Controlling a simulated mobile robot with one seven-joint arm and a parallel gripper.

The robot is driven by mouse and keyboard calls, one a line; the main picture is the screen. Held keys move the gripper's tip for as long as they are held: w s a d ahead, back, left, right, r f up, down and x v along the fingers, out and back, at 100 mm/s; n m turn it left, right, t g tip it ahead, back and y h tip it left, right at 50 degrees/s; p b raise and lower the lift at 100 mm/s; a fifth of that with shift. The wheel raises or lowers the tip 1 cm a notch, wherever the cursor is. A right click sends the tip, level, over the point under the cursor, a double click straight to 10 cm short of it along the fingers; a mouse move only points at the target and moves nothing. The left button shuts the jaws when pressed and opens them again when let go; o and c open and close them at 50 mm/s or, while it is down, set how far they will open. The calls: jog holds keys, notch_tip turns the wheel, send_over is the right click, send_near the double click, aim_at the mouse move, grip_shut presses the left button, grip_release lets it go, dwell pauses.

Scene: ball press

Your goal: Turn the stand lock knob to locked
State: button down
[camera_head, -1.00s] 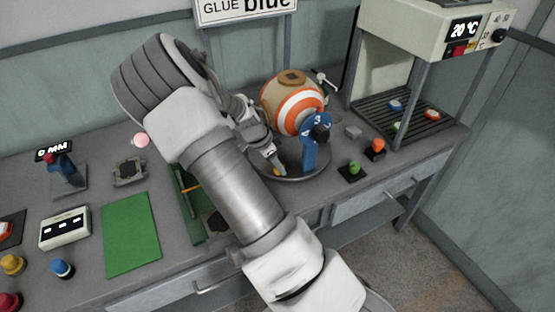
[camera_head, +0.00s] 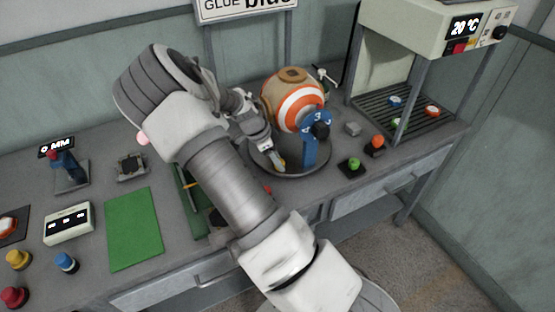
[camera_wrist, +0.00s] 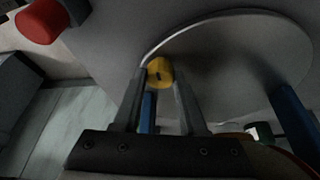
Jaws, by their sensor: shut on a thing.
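The yellow lock knob (camera_wrist: 159,72) with a small dark mark sits near the rim of the round grey stand base (camera_wrist: 225,50). My gripper (camera_wrist: 161,78) has one finger on each side of the knob and is shut on it. In the head view my gripper (camera_head: 277,160) reaches down to the front left of the stand base (camera_head: 300,172), and only a little yellow shows by its tips. The stand's blue post (camera_head: 309,152) rises beside it. The striped orange, white and tan ball (camera_head: 293,98) sits on the stand. I cannot tell the knob's lock state.
A red button (camera_wrist: 38,22) is close by in the wrist view. A green button (camera_head: 354,164) and an orange button (camera_head: 375,146) stand right of the stand. The press frame (camera_head: 408,110) is at the back right. A green mat (camera_head: 133,228) lies left of my arm.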

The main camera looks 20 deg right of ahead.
jog(key=shift+c, duration=2.3)
grip_release()
